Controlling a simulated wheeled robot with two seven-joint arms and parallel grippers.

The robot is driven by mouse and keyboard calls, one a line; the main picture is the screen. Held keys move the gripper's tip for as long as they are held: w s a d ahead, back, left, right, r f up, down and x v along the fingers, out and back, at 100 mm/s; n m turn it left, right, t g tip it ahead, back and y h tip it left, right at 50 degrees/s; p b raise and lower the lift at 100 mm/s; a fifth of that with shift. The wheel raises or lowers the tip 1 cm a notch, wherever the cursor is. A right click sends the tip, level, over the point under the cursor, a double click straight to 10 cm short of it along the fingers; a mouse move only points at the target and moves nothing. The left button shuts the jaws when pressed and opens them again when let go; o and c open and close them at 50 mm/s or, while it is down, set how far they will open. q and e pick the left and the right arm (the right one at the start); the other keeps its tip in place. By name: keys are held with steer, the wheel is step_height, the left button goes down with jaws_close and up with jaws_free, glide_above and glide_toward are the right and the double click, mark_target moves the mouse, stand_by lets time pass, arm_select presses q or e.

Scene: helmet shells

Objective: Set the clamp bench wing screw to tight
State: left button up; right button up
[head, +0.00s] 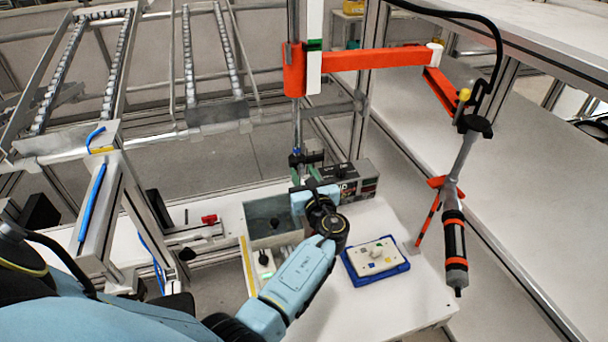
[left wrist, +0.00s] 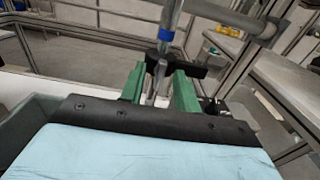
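My left arm reaches in from the lower left in the head view. My left gripper (head: 307,166) is at a dark clamp (head: 298,158) on the upright metal post. In the left wrist view, its two green fingers (left wrist: 159,82) stand apart on either side of a narrow grey metal piece (left wrist: 158,76), probably the wing screw. A gap seems to show on each side of it. A black clamp bar (left wrist: 185,68) crosses just beyond the fingertips, below a blue ring on the post. The wing screw's setting cannot be read. My right gripper is not in view.
A blue tray (head: 352,272) with a pale part (head: 376,256) lies right of my left wrist. A grey bin (head: 256,236) and a dark control box (head: 350,178) are close to the gripper. An orange arm (head: 375,58) carries a hanging screwdriver (head: 455,248) at the right.

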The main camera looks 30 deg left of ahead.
arm_select(q)
jaws_close()
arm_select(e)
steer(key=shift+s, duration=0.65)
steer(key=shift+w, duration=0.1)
